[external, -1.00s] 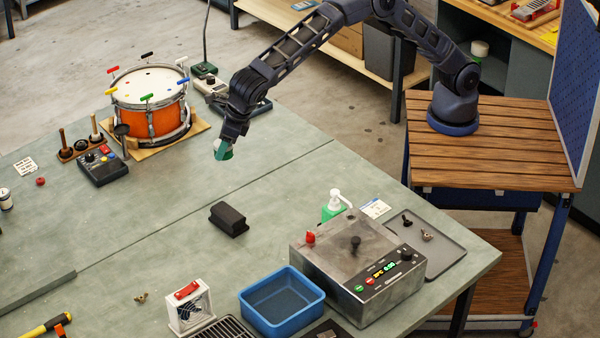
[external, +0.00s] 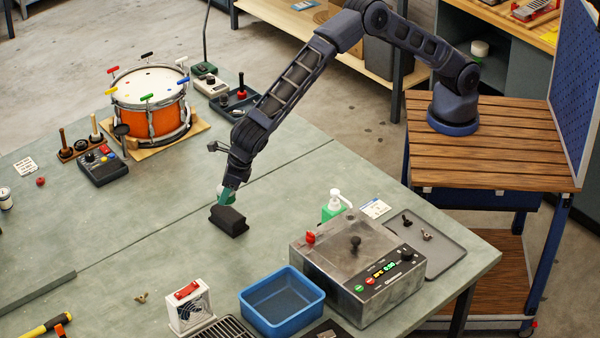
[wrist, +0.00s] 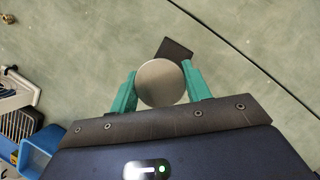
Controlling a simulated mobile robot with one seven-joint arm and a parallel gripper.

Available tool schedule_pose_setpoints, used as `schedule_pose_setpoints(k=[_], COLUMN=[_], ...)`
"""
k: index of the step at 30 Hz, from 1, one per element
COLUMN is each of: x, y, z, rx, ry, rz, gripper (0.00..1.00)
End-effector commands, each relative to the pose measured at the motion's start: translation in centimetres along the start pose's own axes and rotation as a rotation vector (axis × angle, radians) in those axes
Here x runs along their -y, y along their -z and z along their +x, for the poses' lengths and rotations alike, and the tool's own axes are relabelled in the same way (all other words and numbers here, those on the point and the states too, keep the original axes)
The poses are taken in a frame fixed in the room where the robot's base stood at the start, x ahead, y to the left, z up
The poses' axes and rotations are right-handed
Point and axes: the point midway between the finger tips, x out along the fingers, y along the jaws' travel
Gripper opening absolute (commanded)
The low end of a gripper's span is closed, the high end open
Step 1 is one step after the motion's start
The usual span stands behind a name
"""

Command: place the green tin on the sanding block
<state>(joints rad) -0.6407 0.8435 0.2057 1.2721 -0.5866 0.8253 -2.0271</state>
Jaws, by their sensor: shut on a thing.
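The dark sanding block (external: 230,222) lies on the bench left of the middle in the external view. My gripper (external: 226,198) is just above and behind it, its teal fingers pointing down. In the wrist view my gripper (wrist: 160,86) is shut on the green tin (wrist: 160,83), whose round pale top shows between the fingers. Its sides are hidden there. In the external view the tin (external: 229,198) is mostly covered by a finger. Part of the sanding block (wrist: 177,49) shows past the tin in the wrist view. I cannot tell whether the tin touches the block.
A blue bin (external: 283,302), a grey metal machine (external: 350,255) and a green pump bottle (external: 333,207) stand right of the block. A small fan unit (external: 190,305) stands in front. An orange drum (external: 150,115) is at the back left. The bench around the block is clear.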

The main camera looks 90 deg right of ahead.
Motion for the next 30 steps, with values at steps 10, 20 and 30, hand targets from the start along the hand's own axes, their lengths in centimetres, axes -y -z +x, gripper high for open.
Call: schedule_pose_setpoints(k=[10,20,30], x=[0.0,0.0,0.0], y=[1.5,1.6,1.7], z=[3.6,3.9,4.0], rx=[0.000,0.000,0.000], ry=[0.000,0.000,0.000], rz=[0.000,0.000,0.000], gripper=[0.24,0.24,0.70])
